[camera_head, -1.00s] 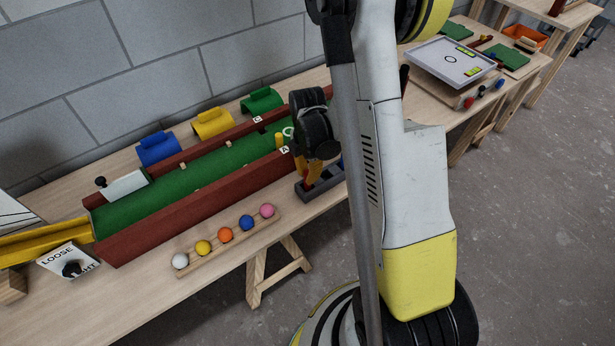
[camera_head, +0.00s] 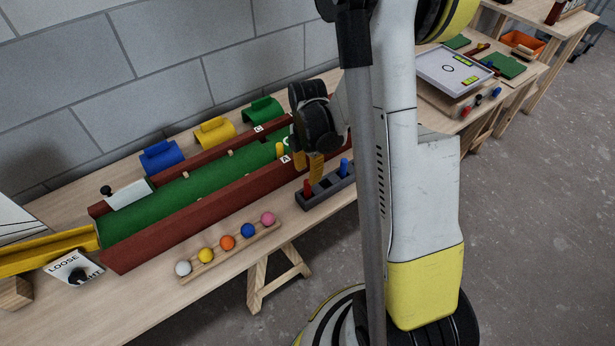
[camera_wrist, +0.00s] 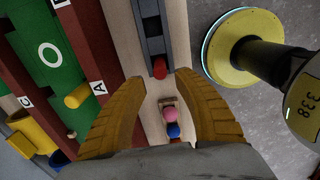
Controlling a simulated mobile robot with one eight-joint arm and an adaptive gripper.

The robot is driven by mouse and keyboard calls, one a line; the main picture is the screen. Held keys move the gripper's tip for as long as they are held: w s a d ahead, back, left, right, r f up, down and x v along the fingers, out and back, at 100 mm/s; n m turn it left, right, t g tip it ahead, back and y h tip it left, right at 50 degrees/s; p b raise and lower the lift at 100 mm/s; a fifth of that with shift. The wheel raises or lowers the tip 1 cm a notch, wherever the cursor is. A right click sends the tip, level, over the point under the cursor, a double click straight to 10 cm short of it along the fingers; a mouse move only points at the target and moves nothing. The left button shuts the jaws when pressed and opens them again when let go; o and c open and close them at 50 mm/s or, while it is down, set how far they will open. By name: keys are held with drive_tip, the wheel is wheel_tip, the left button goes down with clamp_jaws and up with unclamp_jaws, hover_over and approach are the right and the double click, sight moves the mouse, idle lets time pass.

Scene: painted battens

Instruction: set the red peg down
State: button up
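The red peg (camera_head: 307,188) stands upright in the left end of the grey rack (camera_head: 328,193) on the bench. In the wrist view, the red peg (camera_wrist: 160,69) shows in the near end of the rack (camera_wrist: 152,28), just beyond my fingertips. My gripper (camera_head: 308,166) is above and behind the peg in the head view, apart from it. In the wrist view, the yellow fingers of my gripper (camera_wrist: 161,77) are spread with nothing between them. A blue peg (camera_head: 344,167) stands towards the rack's right end. My arm hides part of the bench behind it.
A long green-bedded trough (camera_head: 190,198) with dark red walls lies just behind the rack. A wooden strip with several coloured balls (camera_head: 228,243) lies in front to the left. A yellow post (camera_head: 280,149) stands in the trough near my gripper.

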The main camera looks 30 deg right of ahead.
drive_tip(key=s+a+r+m+t+p, duration=0.15)
drive_tip(key=a+r+m, duration=0.25)
drive_tip(key=r, duration=0.6)
drive_tip(key=s+a+r+m+t+p, duration=0.1)
drive_tip(key=s+a+r+m+t, duration=0.15)
drive_tip(key=r+m, duration=0.45)
drive_tip(key=s+a+r+m+t, duration=0.3)
drive_tip(key=s+a+r+m, duration=0.3)
drive_tip(key=a+r+m, duration=0.1)
drive_tip(key=shift+s+r, duration=0.35)
drive_tip(key=shift+s, duration=0.05)
